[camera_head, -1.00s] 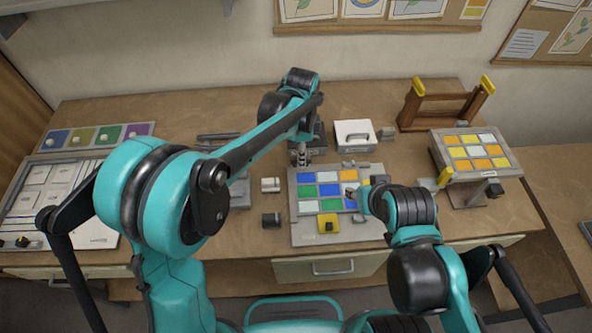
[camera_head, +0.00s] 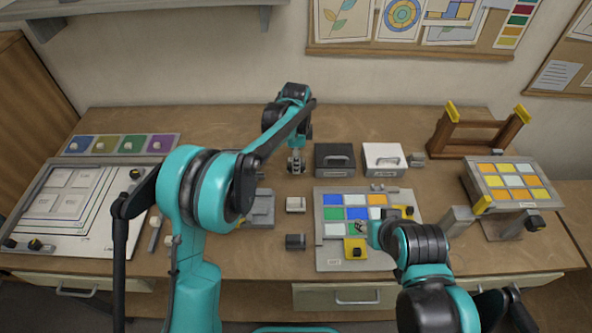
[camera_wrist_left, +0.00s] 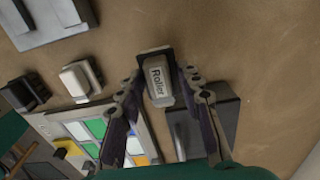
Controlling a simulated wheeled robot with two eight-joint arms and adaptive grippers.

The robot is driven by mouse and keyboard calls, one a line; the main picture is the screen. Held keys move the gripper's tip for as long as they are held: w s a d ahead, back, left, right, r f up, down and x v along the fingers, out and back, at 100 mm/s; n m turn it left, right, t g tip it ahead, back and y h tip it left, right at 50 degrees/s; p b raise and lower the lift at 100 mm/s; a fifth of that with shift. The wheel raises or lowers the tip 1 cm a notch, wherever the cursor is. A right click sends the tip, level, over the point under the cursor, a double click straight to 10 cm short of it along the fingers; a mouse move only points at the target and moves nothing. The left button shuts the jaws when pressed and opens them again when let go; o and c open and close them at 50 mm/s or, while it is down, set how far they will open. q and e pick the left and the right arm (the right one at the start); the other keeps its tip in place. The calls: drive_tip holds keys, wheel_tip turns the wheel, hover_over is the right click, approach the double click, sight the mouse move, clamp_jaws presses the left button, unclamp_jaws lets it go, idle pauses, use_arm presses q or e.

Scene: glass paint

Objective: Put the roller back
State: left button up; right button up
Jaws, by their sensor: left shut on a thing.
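My left gripper (camera_head: 296,168) hangs behind the colored panel, left of the black box. In the left wrist view, its fingers (camera_wrist_left: 158,95) are closed on the roller (camera_wrist_left: 158,80), a pale block with a dark end, lettered "Roller". The roller is hard to make out in the head view. The black box (camera_head: 334,158) has a handle; a dark box top (camera_wrist_left: 205,125) shows below the roller in the wrist view. My right gripper (camera_head: 362,229) is over the panel of colored squares (camera_head: 330,260); its fingers are too small to read.
A white box (camera_head: 384,158) stands right of the black one. A pale block (camera_head: 296,204), a dark block (camera_head: 296,241) and a grey holder (camera_head: 258,208) are left of the panel. A wooden frame (camera_head: 478,132) and tilted color board (camera_head: 512,181) are at right.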

use_arm(q)
drive_tip(key=shift+f+b, duration=0.55)
drive_tip(key=shift+f, duration=1.45)
drive_tip(key=shift+f, duration=0.15)
drive_tip(key=o, duration=1.1)
drive_tip(key=shift+r, duration=0.45)
wheel_tip(320, 180, up, 12)
drive_tip(key=p, duration=0.3)
drive_tip(key=shift+a+f, duration=0.1)
drive_tip(key=shift+f, duration=0.05)
